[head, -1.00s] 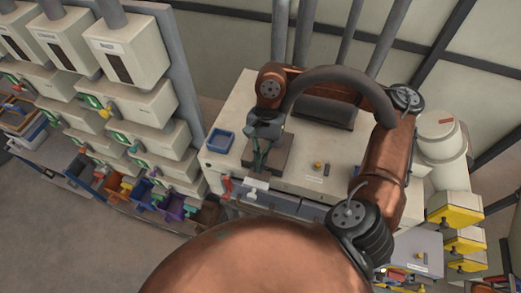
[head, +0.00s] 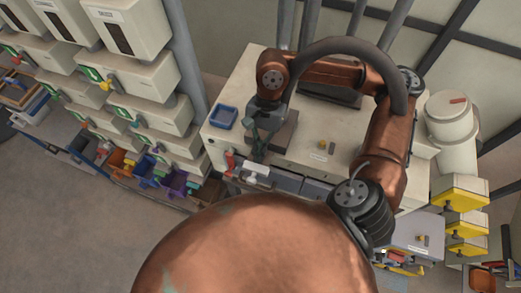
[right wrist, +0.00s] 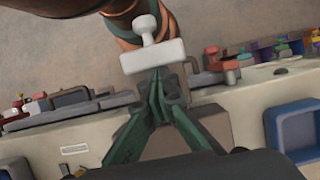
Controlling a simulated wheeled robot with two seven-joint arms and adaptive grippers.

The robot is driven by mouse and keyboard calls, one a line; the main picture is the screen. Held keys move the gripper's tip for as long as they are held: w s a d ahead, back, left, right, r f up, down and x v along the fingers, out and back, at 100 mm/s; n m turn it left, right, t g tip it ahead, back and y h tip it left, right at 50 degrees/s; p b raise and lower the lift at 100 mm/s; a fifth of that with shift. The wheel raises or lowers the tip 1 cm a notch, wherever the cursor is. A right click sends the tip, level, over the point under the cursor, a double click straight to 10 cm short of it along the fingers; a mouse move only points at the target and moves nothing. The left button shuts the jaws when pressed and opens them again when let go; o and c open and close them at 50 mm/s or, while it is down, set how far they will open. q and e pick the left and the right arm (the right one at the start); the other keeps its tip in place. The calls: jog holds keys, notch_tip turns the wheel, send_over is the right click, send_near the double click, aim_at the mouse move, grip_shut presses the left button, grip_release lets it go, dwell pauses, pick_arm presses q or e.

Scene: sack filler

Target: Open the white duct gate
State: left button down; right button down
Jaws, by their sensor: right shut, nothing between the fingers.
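A white T-shaped handle (head: 257,175), apparently that of the white duct gate, sits at the front edge of the beige machine top in the head view. It shows large in the right wrist view (right wrist: 152,57), a bar with a knob on a short stem. My right gripper (head: 259,157) points down just behind it. In the right wrist view the gripper's green-grey fingers (right wrist: 158,82) are together and empty, with their tips at the bar's lower edge. I cannot tell whether they touch it. My left gripper is not in view.
A red handle (head: 230,162) stands left of the white one. A blue tray (head: 223,117) lies on the machine top (head: 215,145). Grey bars (head: 300,184) run along the front edge to the right. Dispensers (head: 140,70) with coloured bins stand at the left.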

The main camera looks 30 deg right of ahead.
jog(key=shift+s+a, duration=0.15)
jog(key=p+v, duration=0.2)
jog(key=v, duration=0.8)
